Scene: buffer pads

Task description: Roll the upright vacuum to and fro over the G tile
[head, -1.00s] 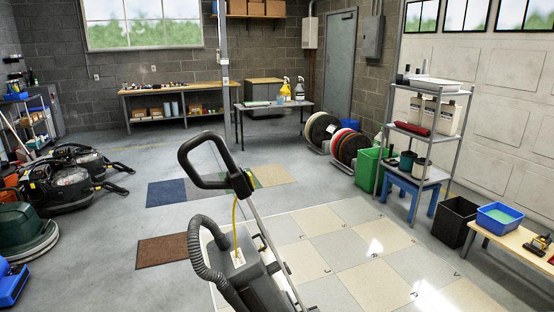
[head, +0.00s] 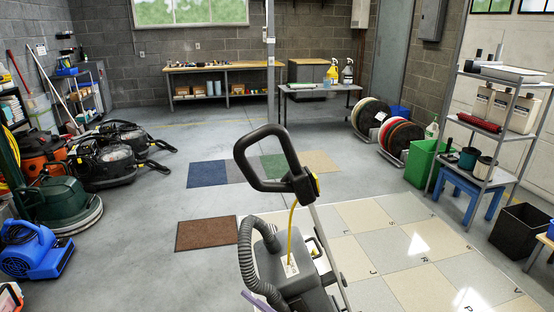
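The upright vacuum (head: 292,268) stands in the lower middle of the head view, grey and black, with a looped black handle (head: 240,160), a ribbed hose and a yellow cord. Its handle leans back towards the upper left. Its lower end and floor head are cut off by the bottom edge. Pale cream and grey floor tiles (head: 382,248) lie behind and to the right of it. Small dark letters mark tile corners, but they are too small for me to pick out the G tile with certainty. Neither of my grippers shows.
A brown mat (head: 207,235) lies left of the vacuum, and coloured mats (head: 206,174) lie behind it. Floor machines (head: 110,155) and a blue blower (head: 32,250) stand at the left. A shelf rack (head: 492,125) and black bin (head: 520,231) border the tiles at right.

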